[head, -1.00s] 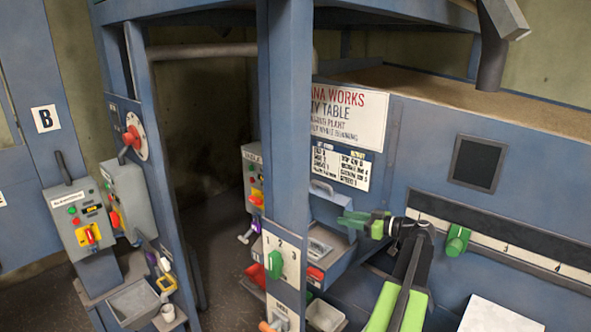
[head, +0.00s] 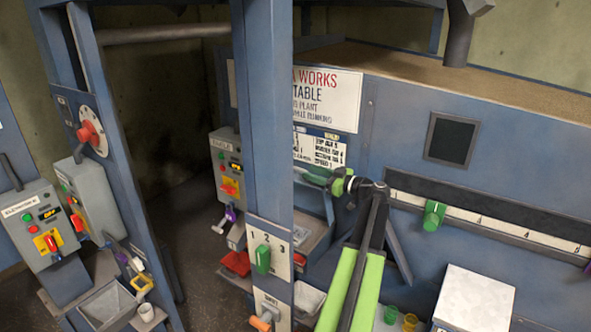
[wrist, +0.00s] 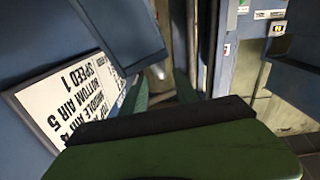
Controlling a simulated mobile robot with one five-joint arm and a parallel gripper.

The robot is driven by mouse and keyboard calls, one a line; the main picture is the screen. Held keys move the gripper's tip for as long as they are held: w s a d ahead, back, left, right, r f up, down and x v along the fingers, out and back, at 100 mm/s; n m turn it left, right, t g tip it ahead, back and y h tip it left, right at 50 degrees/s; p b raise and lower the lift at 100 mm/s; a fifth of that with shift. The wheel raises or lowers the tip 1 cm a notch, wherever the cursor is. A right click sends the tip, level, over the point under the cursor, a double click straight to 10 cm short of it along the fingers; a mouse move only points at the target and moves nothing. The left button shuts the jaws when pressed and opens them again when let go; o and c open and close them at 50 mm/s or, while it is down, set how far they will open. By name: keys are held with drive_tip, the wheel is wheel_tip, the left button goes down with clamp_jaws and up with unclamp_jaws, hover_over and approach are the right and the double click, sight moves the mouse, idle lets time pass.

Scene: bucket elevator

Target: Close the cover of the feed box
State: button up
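The feed box appears to be the blue box (head: 314,236) on the machine's front, behind the post in the head view. Its blue cover (head: 309,200) seems raised above the opening, partly hidden by my gripper. My gripper (head: 308,177) is at the cover's upper edge in the head view, its green fingers pointing left; I cannot tell whether they touch it. In the wrist view the two green fingertips (wrist: 161,91) stand apart with nothing visible between them. A blue panel (wrist: 118,38), possibly the cover, is close at upper left there.
A blue post with a green selector (head: 263,258) stands left of the box. A settings sign (head: 318,149) is on the wall behind my gripper, also close in the wrist view (wrist: 75,98). A green slider knob (head: 433,215) is to the right. A white-topped block (head: 476,297) stands lower right.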

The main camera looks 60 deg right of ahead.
sight(296, 168)
drive_tip(key=w, duration=0.7)
drive_tip(key=shift+w+d, duration=0.1)
drive_tip(key=shift+w, duration=0.15)
clamp_jaws()
idle(0.3)
idle(0.6)
